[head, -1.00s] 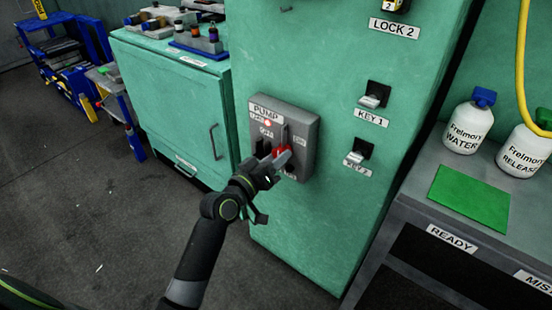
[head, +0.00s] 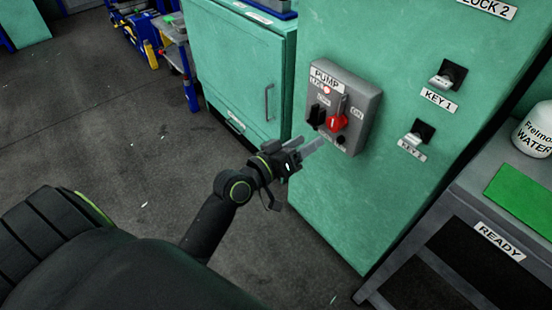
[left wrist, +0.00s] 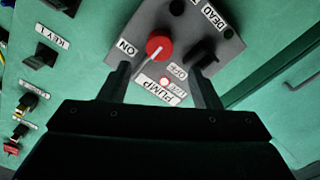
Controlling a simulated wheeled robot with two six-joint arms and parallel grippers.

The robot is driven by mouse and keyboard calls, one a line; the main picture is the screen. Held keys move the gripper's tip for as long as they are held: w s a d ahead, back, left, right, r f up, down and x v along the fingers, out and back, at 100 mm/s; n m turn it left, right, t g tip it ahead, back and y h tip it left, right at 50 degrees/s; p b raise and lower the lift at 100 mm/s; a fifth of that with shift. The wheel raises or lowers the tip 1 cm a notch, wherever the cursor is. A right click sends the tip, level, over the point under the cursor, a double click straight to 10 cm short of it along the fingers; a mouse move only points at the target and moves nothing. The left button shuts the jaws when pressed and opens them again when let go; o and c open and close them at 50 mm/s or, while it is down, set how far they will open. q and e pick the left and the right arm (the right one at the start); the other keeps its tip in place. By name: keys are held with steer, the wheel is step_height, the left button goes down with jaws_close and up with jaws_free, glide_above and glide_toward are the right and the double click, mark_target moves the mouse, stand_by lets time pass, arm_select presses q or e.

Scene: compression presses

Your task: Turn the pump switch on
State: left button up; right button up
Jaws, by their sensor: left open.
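The grey pump switch box (head: 368,100) is on the green cabinet's front, labelled PUMP. My left gripper (head: 292,174) is open and empty, below and left of the box, apart from the knob. My right gripper is not in view.
Two key switches, KEY 1 (head: 447,74) and KEY 2 (head: 417,138), are right of the box. A grey bench with a green pad (head: 520,199) and a white bottle (head: 535,132) stands at right. A green cupboard (head: 240,70) is at left.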

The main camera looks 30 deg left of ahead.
arm_select(q)
steer(key=v, duration=0.8)
steer(key=shift+s, duration=0.35)
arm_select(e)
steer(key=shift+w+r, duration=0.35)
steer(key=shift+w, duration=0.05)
arm_select(q)
steer(key=shift+a, duration=0.15)
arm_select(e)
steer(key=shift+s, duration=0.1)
